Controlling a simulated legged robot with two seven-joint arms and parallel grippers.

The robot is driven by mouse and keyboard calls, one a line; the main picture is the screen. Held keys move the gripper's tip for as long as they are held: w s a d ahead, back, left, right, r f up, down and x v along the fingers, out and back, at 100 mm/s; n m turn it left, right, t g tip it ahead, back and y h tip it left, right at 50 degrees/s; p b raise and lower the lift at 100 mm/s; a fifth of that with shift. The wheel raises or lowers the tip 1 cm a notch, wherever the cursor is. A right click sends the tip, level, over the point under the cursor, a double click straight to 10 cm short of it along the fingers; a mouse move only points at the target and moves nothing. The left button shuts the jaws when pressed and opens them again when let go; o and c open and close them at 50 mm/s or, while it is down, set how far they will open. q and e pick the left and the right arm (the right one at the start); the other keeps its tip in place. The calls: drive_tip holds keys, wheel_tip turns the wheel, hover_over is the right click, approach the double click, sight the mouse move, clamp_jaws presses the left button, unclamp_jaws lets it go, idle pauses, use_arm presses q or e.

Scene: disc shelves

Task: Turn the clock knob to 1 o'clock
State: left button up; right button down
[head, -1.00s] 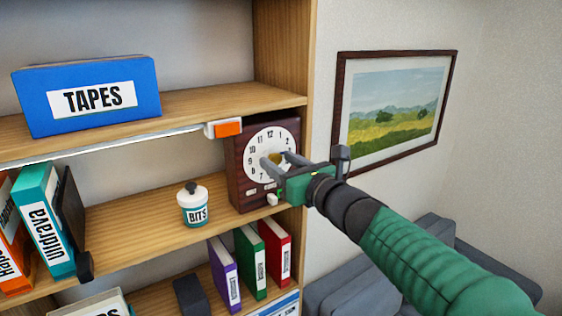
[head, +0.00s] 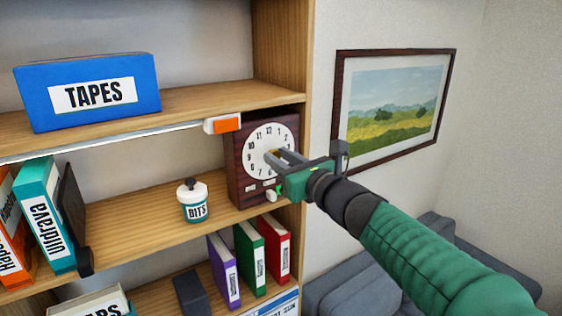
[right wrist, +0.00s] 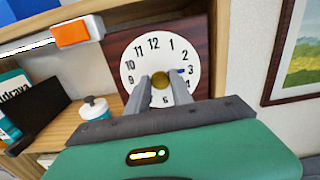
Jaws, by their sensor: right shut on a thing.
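The dark wooden clock (head: 238,165) stands at the right end of the middle shelf, with a white numbered face (right wrist: 140,55). Its round brass-coloured knob (right wrist: 160,80) is at the face's centre. A small blue mark (right wrist: 181,71) shows near the 3, slightly toward the 2. My right gripper (head: 273,155) is shut on the knob; in the right wrist view its grey fingers (right wrist: 160,88) lie on either side of it. The fingers hide the lower part of the face. My left gripper is not in view.
Binders (head: 40,215) and a blue TAPES box (head: 90,93) are further left. A framed picture (head: 395,100) hangs right.

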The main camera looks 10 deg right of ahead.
drive_tip(key=shift+a+f+n+b, duration=0.1)
drive_tip(key=shift+f+n+b, duration=0.05)
drive_tip(key=shift+n+b, duration=2.7)
drive_tip(key=shift+f+n+b, duration=0.1)
drive_tip(key=shift+n+b, duration=2.6)
drive_tip(key=shift+n, duration=0.15)
drive_tip(key=c, duration=1.4)
unclamp_jaws()
drive_tip(key=shift+o, duration=1.2)
drive_tip(key=shift+w, duration=0.15)
